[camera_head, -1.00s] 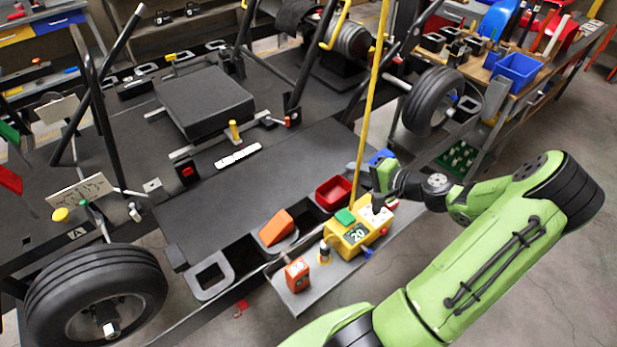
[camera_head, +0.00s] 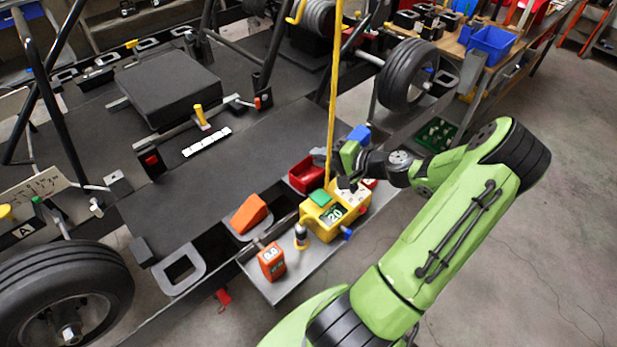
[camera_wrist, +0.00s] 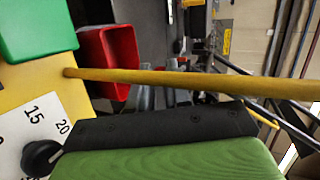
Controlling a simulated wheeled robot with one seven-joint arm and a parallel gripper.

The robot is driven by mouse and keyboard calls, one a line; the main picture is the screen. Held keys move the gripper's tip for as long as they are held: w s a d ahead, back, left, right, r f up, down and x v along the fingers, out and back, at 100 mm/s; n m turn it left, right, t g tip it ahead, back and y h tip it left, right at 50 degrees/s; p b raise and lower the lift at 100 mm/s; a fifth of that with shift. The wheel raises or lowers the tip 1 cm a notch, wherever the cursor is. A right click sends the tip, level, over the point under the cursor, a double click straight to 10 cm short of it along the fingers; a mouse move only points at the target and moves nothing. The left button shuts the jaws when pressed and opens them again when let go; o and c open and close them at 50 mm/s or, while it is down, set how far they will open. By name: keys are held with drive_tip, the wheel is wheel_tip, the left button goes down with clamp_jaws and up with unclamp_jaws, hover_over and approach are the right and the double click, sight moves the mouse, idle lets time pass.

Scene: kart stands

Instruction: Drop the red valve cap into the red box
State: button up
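The red box (camera_head: 310,173) is a small open bin at the far end of a grey side tray; it also shows in the wrist view (camera_wrist: 108,62). My gripper (camera_head: 346,178) is just right of the red box, over the far end of a yellow unit (camera_head: 322,228). Its fingertips are small and partly hidden, so I cannot tell whether it is open or shut. I cannot make out the red valve cap for sure; a small red spot (camera_head: 370,183) shows beside my gripper. In the wrist view a black and green gripper part fills the bottom.
A yellow pole (camera_head: 334,90) rises beside my gripper and crosses the wrist view. The unit carries a green block (camera_head: 320,197) and a dial. An orange meter (camera_head: 271,261) and an orange wedge (camera_head: 249,214) are nearer. A blue item (camera_head: 360,135) is behind my gripper.

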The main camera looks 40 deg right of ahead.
drive_tip(key=o, duration=0.5)
drive_tip(key=shift+o, duration=0.2)
drive_tip(key=p+v, duration=0.2)
drive_tip(key=v, duration=1.3)
drive_tip(key=shift+s, duration=0.4)
drive_tip(key=shift+r, duration=0.1)
